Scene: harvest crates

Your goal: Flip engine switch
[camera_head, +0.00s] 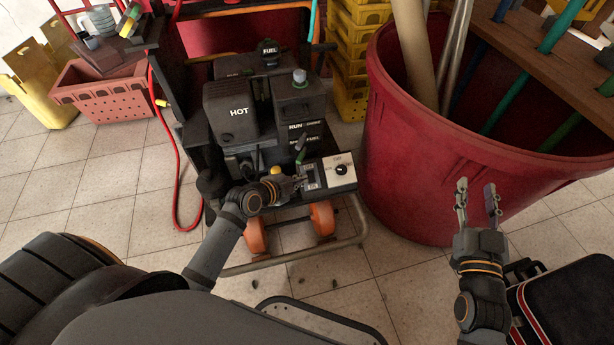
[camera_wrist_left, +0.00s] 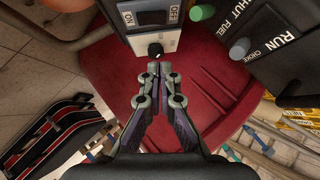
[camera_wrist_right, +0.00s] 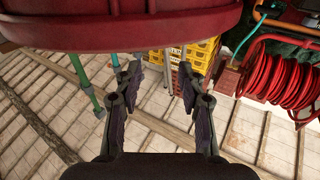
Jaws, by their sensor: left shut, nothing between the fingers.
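The engine (camera_head: 240,112) is a black machine with "HOT", "FUEL" and "RUN" labels on an orange-wheeled frame. In the left wrist view the knob (camera_wrist_left: 155,50) lies just beyond the fingertips, below the ON and OFF labels. My left gripper (camera_head: 302,180) is shut and empty, just left of the knob in the head view; I see no clear contact. My right gripper (camera_head: 478,194) is open and empty before the red bin, and also shows in the right wrist view (camera_wrist_right: 155,78).
A large red bin (camera_head: 440,190) with poles stands right of the engine. A black case (camera_head: 570,305) is at the lower right. Yellow crates (camera_head: 350,50) stand behind, and a red hose (camera_head: 170,150) hangs left.

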